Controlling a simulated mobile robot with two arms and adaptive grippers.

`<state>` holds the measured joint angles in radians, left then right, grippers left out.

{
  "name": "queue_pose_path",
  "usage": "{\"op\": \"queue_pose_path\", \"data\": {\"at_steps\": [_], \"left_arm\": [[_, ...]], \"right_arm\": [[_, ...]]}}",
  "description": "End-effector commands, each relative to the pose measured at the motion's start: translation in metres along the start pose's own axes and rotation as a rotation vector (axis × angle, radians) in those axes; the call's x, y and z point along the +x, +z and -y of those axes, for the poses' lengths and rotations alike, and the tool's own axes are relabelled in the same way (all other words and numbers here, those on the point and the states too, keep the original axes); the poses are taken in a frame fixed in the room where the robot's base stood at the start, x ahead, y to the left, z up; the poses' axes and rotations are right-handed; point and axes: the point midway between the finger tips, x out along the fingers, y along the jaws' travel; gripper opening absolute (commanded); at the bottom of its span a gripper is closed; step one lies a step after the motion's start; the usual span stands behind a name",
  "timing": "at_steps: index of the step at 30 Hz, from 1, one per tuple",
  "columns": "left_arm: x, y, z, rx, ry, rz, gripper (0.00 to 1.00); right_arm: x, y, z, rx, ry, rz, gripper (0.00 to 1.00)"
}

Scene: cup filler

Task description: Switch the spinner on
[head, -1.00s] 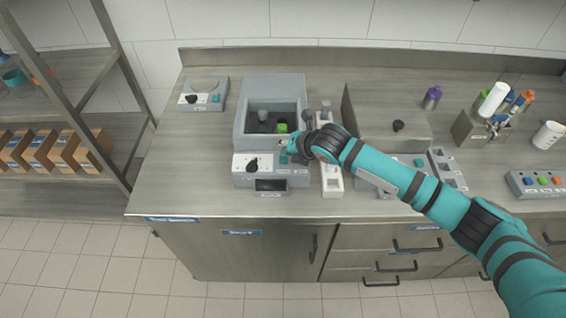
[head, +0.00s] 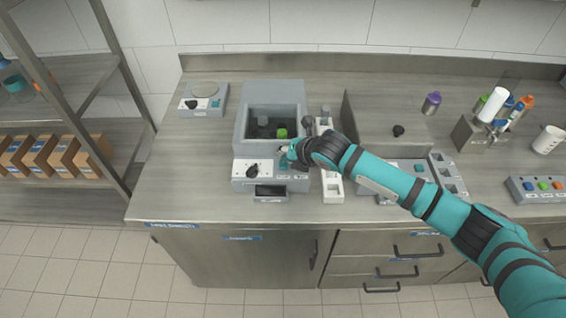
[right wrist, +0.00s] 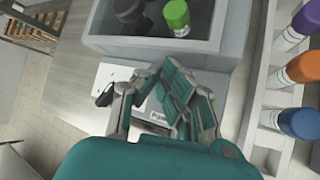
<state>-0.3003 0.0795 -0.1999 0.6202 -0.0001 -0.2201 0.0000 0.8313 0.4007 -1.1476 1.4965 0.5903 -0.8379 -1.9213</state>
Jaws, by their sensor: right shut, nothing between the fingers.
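A grey machine (head: 241,134) with an open square chamber stands on the bench; I cannot read a name that marks it as the spinner. Its front panel has a black knob (head: 252,170), a dark display (head: 270,191) and a teal button partly covered by my gripper. In the right wrist view a label beginning "POW" (right wrist: 158,116) shows between the fingers. My right gripper (head: 286,158) is shut and empty, low over the right part of this panel; the fingers (right wrist: 163,78) also show in the right wrist view. Contact with the button cannot be told. My left gripper is not in view.
A green-capped vial (head: 282,133) stands in the chamber. A white rack (head: 333,190) is just right of the machine. A second grey device (head: 372,118) with a black knob stands farther right. A small device (head: 200,100) sits at left. The bench front-left is clear.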

Motion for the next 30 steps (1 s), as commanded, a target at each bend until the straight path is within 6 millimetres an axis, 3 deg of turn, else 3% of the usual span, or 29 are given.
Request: {"op": "queue_pose_path", "data": {"at_steps": [30], "left_arm": [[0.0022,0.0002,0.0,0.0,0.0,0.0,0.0]], "right_arm": [[0.0062,-0.0047,0.0047,0.0,0.0,0.0,0.0]]}}
